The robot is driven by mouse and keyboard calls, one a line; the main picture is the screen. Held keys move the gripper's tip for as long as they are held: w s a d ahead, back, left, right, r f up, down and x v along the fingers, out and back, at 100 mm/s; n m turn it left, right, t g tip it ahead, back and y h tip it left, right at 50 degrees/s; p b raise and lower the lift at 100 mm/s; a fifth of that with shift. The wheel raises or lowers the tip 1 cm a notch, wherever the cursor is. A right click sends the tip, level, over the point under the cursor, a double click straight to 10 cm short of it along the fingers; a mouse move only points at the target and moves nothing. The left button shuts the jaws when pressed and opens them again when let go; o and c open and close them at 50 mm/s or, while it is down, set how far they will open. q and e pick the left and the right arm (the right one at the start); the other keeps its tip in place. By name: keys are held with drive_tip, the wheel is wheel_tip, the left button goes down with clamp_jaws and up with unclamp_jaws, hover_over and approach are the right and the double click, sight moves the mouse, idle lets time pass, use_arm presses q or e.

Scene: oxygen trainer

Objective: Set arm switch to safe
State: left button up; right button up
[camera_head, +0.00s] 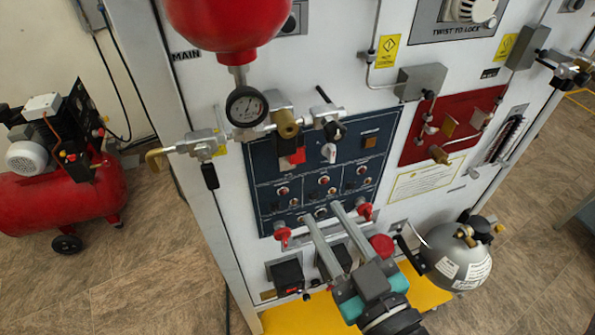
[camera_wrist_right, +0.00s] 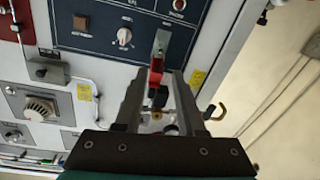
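The blue control panel (camera_head: 262,176) carries several small switches, a white rotary knob (camera_head: 328,152) and a red switch cover (camera_head: 297,157). The labels are too small to read, so I cannot tell for certain which is the arm switch. My right gripper (camera_head: 321,211) is in front of the panel's lower edge, with two parallel fingers apart and nothing held between them. In the right wrist view, the red cover (camera_wrist_right: 156,72) shows beyond and between the fingertips (camera_wrist_right: 157,86), and the rotary knob (camera_wrist_right: 124,36) is to their upper left. My left gripper is not in view.
A pressure gauge (camera_head: 247,106) and brass valve fittings (camera_head: 287,124) stick out above the panel, below a red tank (camera_head: 228,22). Red knobs (camera_head: 283,235) flank the fingers. A grey cylinder (camera_head: 456,258) stands at lower right. A red compressor (camera_head: 70,190) stands at left.

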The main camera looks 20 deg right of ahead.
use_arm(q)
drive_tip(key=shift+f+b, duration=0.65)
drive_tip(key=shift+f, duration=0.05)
use_arm(e)
drive_tip(key=w+a, duration=0.1)
drive_tip(key=w, duration=0.9)
drive_tip(key=shift+w+a, duration=0.2)
drive_tip(key=shift+w, duration=0.15)
clamp_jaws()
